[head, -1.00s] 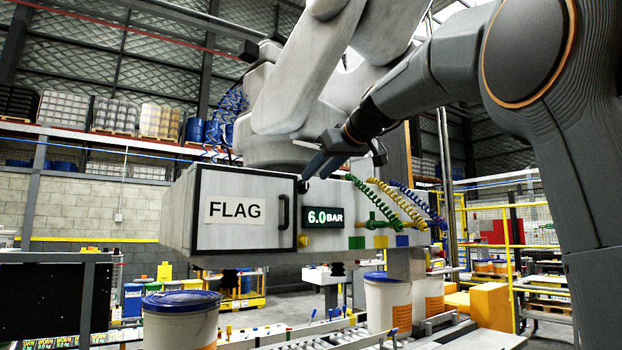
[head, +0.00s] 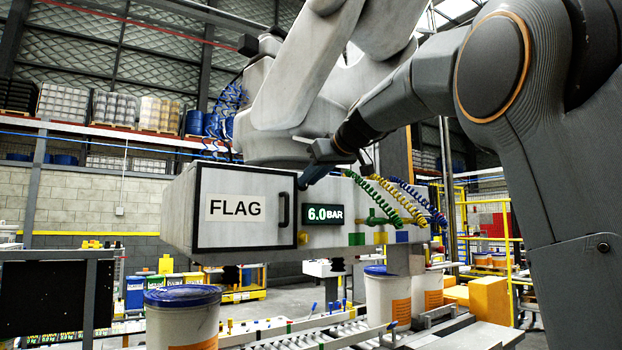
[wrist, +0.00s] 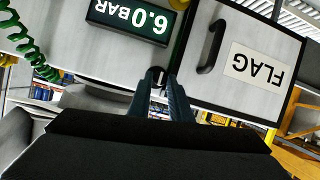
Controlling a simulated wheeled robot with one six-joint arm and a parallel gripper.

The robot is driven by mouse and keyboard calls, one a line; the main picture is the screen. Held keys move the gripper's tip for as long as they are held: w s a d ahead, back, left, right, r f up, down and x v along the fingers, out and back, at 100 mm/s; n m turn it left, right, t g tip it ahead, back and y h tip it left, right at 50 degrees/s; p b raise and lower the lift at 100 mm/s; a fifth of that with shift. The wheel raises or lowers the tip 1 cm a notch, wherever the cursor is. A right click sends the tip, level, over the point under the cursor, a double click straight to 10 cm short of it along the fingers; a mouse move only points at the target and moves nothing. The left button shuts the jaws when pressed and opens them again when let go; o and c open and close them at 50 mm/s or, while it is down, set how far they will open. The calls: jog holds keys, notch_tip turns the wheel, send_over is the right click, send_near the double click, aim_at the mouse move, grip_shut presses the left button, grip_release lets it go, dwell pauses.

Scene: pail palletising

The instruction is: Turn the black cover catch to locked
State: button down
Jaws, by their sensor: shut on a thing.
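The cover (head: 243,232) is a pale panel with a dark frame, a FLAG label and a black handle (head: 283,210); it looks shut. The black cover catch (wrist: 157,73) is at the cover's edge, between my fingertips in the wrist view, where the picture is upside down. My gripper (wrist: 161,84) is shut on the catch. In the head view my gripper (head: 306,180) reaches the cover's upper right corner and hides the catch there. Which way the catch is turned cannot be told.
A 6.0 BAR display (head: 323,214) sits right of the cover, with a yellow piece (head: 302,238) below it. Coiled green (head: 375,195), yellow and blue hoses hang to the right. Pails (head: 183,315) stand by the roller conveyor below.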

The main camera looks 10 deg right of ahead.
jog(key=shift+w+d+f+m+y+b, duration=0.1)
jog(key=shift+d+f+m+y+b, duration=0.1)
jog(key=shift+m+y+b, duration=1.6)
jog(key=shift+w+d+f+m+y+b, duration=0.15)
jog(key=shift+m+y+b, duration=0.8)
jog(key=shift+m, duration=1.65)
jog(key=shift+d+f+m+y+b, duration=0.25)
jog(key=shift+m+y+b, duration=0.9)
jog(key=shift+m+b, duration=0.75)
jog(key=shift+m, duration=0.5)
jog(key=c, duration=1.6)
grip_release()
